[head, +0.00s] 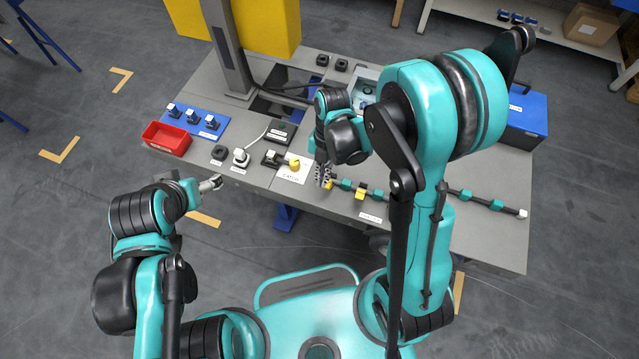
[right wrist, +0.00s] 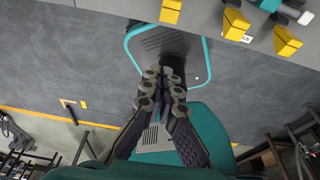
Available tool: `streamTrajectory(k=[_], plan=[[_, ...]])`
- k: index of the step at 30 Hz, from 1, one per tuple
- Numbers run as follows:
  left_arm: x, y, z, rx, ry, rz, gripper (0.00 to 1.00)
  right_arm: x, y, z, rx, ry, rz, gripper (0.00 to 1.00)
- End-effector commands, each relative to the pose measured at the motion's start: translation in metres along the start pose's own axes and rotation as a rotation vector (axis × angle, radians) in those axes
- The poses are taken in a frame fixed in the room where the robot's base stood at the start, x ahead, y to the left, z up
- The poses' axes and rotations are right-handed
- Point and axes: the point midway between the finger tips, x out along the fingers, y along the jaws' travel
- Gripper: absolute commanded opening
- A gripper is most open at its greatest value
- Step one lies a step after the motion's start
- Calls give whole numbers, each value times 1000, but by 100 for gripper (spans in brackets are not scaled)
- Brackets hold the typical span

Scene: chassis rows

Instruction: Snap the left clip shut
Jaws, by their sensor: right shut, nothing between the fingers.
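Two yellow clips show at the front table edge in the head view: the left one (head: 328,185) is partly hidden by my right gripper, and another (head: 361,192) is to its right. A teal and black cable (head: 345,184) runs along them. My right gripper (head: 323,176) is shut and empty, right by the left clip; I cannot tell whether it touches. In the right wrist view, its fingers (right wrist: 163,85) are together, with three yellow clips (right wrist: 236,24) at the top. Whether the left clip is open is too small to tell. My left gripper (head: 214,183) is off the front edge.
A red bin (head: 167,138), a blue mat (head: 202,123) with several connectors, and a white plug (head: 241,156) are on the left of the table (head: 310,205). A blue box (head: 527,113) stands at the right.

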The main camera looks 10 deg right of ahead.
Motion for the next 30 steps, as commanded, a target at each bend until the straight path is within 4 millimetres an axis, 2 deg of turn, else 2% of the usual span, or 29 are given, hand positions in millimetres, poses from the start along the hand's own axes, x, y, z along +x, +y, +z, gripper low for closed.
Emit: streamTrajectory(k=[11, 14, 26, 30], plan=[[3, 0, 2, 0, 0, 0, 79, 6, 0, 0, 2, -1, 1, 0], [8, 0, 6, 0, 0, 0, 79, 19, 0, 1, 2, -1, 1, 0], [37, 0, 27, 0, 0, 0, 79, 104, 1, 2, 2, -2, 2, 0], [39, 0, 28, 0, 0, 0, 79, 94, 0, 21, 7, -2, 2, 0]])
